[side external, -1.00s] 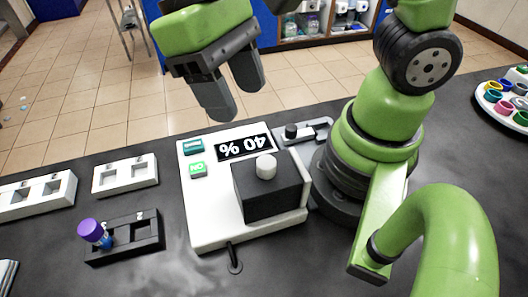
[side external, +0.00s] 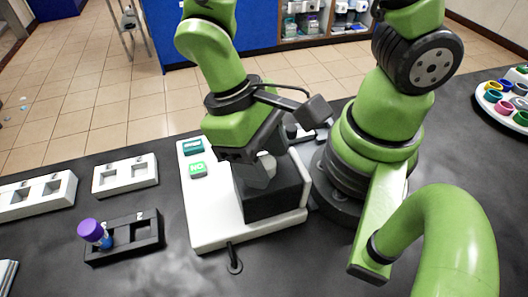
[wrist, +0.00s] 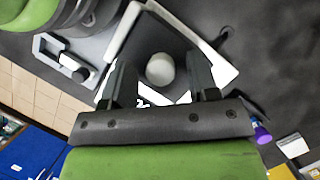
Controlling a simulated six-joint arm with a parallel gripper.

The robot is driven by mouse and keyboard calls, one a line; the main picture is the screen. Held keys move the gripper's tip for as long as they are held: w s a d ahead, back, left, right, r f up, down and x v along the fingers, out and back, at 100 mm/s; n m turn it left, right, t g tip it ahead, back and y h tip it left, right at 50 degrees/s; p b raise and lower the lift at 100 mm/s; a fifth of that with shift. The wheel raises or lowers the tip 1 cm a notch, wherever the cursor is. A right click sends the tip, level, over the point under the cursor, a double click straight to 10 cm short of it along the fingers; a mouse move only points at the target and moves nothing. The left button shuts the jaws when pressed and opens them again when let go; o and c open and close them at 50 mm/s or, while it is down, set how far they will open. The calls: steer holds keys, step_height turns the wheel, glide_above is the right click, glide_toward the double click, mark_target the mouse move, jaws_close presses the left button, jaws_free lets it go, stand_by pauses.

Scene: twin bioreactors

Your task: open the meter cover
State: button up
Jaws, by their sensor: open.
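The meter is a white box (side external: 212,218) with a black block-shaped cover (side external: 272,205) on its right part. The cover looks closed. A pale round knob (wrist: 160,69) stands on the cover in the wrist view. My gripper (wrist: 162,76) is open, with one finger on each side of the knob and visible gaps between. In the side view my gripper (side external: 262,176) is low over the cover and hides the knob and the display. The wrist view also shows the dark cover (wrist: 160,38) beyond the knob.
A green button (side external: 198,170) and a teal button (side external: 193,147) sit on the meter's left. A black rack (side external: 145,240) holds a purple-capped tube (side external: 94,232). White racks (side external: 125,177) stand behind it. A grey fixture (side external: 318,137) is close behind the meter's right side.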

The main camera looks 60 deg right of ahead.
jaws_close()
steer(key=w+a, duration=0.7)
steer(key=shift+w, duration=0.15)
stand_by(0.3)
jaws_free()
steer(key=v, duration=1)
